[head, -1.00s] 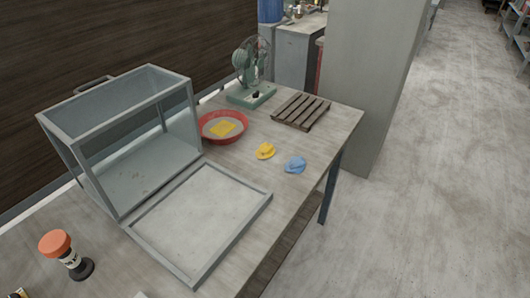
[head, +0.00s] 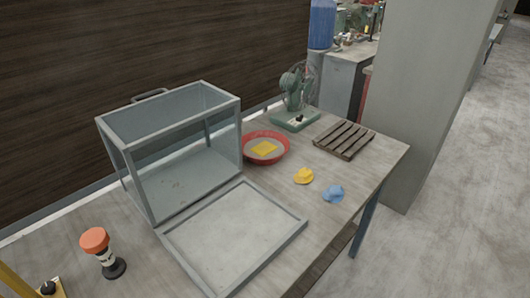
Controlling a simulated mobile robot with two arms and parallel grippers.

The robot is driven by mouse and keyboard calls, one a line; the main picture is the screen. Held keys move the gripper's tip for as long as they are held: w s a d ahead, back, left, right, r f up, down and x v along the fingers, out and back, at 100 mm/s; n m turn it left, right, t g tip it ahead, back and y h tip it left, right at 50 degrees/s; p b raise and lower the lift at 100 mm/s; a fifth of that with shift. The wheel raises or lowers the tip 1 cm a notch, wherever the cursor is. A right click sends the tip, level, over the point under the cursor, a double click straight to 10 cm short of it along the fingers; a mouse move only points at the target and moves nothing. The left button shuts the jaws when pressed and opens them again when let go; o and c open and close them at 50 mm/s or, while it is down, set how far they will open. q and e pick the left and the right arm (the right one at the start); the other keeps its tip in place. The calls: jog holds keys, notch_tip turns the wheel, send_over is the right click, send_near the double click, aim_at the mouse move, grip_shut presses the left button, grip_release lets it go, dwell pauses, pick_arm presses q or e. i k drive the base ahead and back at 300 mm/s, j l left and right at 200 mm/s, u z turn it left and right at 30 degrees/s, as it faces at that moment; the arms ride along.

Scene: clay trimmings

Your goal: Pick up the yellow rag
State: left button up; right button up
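The yellow rag (head: 303,176) lies crumpled on the wooden table (head: 350,212), between a red bowl and a crumpled blue rag (head: 334,194). Nothing covers it. Another flat yellow piece (head: 264,148) lies inside the red bowl (head: 285,154); I cannot tell what it is. Neither of my grippers shows in the head view.
A glass case (head: 190,150) stands on the table with its framed door (head: 235,235) lowered flat in front. A green fan (head: 295,118) and a slatted wooden rack (head: 344,138) stand behind the rags. An orange-topped object (head: 96,241) stands at left front. Floor on the right is clear.

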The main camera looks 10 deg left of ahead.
aim_at(305, 176)
jog(key=u, duration=0.45)
jog(key=l+u, duration=0.25)
jog(key=u, duration=0.2)
jog(key=l+u, duration=0.25)
jog(key=u, duration=0.2)
jog(key=k+l+u, duration=0.15)
jog(key=u, duration=0.35)
jog(key=k+l+u, duration=0.15)
jog(key=u, duration=0.3)
jog(key=k+l+u, duration=0.1)
jog(key=l+u, duration=0.15)
jog(key=u, duration=0.2)
jog(key=k+l+u, duration=0.1)
jog(key=u, duration=0.35)
jog(key=k+l+u, duration=0.2)
jog(key=u, duration=0.3)
jog(key=k+l+u, duration=0.15)
jog(key=u, duration=0.3)
jog(key=k+l+u, duration=0.1)
jog(key=k+u, duration=0.35)
jog(key=k, duration=0.45)
